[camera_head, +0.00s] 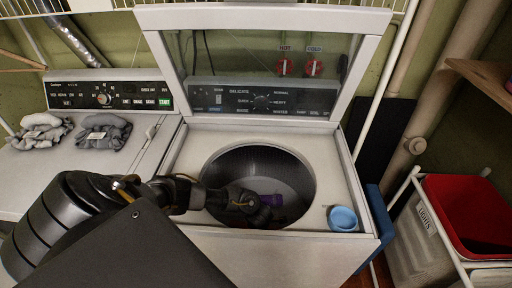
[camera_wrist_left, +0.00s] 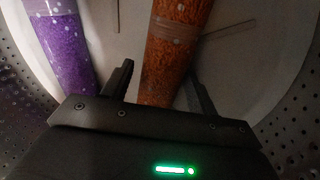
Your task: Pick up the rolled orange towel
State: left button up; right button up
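The rolled orange towel (camera_wrist_left: 172,45) has white dots and a pale band, and shows in the left wrist view inside the washer drum. In the head view I cannot make it out; my arm hides part of the drum. My left gripper (camera_wrist_left: 160,78) is open, one finger on each side of the orange roll's near end. I cannot tell if either finger touches it. In the head view my left gripper (camera_head: 252,204) reaches down into the drum. My right gripper is in neither view.
The drum wall (camera_head: 305,180) surrounds my gripper. A blue bowl (camera_head: 342,218) sits on the washer top. Grey cloths (camera_head: 100,133) lie on the left machine; a red-lined hamper (camera_head: 470,215) stands right.

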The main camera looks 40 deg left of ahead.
pick_arm(q)
jog(key=c, duration=0.6)
jog(key=shift+r, duration=0.1)
jog(key=shift+c, duration=0.2)
notch_tip(320, 180, up, 28)
jog(key=p, duration=1)
jog(key=o, duration=0.5)
jog(key=shift+c, duration=1.3)
